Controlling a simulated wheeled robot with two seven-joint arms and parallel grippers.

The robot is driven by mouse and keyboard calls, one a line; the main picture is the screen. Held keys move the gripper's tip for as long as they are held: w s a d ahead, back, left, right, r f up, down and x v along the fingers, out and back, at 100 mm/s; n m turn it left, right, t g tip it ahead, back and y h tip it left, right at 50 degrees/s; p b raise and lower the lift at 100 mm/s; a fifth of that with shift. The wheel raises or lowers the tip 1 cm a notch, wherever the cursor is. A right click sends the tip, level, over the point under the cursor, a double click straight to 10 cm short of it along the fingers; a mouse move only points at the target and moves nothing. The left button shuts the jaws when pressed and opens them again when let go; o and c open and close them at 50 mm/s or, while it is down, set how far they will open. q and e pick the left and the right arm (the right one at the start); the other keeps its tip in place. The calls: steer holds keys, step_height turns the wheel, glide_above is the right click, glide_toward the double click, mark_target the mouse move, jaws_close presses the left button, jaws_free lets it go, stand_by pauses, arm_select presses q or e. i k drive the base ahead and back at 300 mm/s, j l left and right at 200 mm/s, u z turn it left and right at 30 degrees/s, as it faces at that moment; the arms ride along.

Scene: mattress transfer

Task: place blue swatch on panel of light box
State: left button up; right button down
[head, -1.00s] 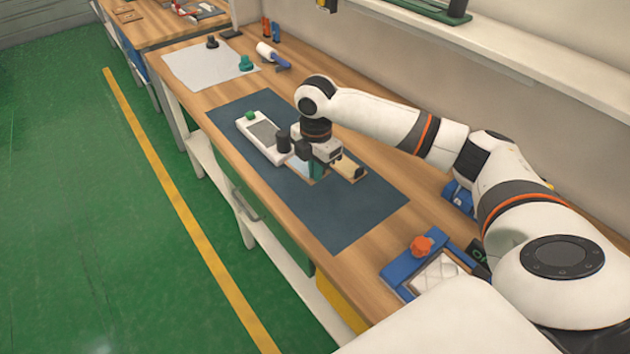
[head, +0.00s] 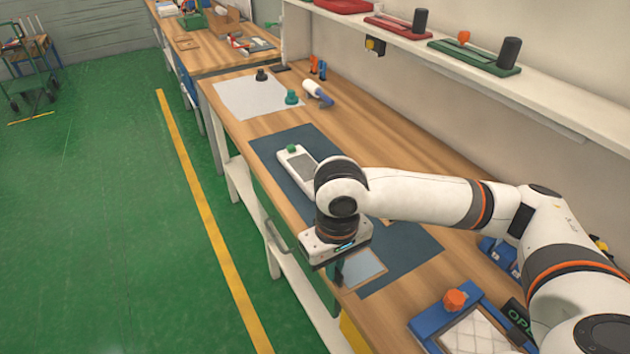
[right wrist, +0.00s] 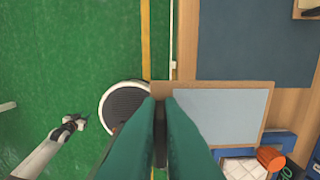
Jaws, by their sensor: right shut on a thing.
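The blue swatch is a pale blue sheet on a brown backing; in the head view it (head: 362,268) is below my right wrist, near the bench's front edge. My right gripper (right wrist: 160,102) has its teal fingers shut on the swatch's left edge in the right wrist view, where the pale blue face (right wrist: 222,118) shows clearly. In the head view the fingers are mostly hidden. The light box (head: 297,161), white with a grey panel and a green knob, lies on the dark mat beyond my wrist, partly covered by it. My left gripper (right wrist: 70,127) seems to hang over the floor, small.
The dark blue mat (head: 415,250) has bare room right of my wrist. A blue fixture with an orange knob (head: 455,299) stands at the near right. A white sheet (head: 245,98) with a teal knob (head: 291,97) lies farther back. A shelf (head: 560,105) runs along the wall.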

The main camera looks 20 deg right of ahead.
mark_target(305, 167)
steer(key=i+z, duration=0.1)
steer(key=z, duration=0.25)
steer(key=j+z, duration=0.1)
steer(key=z, duration=0.3)
steer(key=i+j+z, duration=0.1)
steer(key=z, duration=0.25)
steer(key=i+j+z, duration=0.25)
steer(key=i+j, duration=0.2)
steer(key=j, duration=0.25)
steer(key=i+j+z, duration=0.15)
steer(key=j, duration=0.25)
steer(key=i+j+z, duration=0.15)
steer(key=j, duration=0.25)
steer(key=i, duration=0.05)
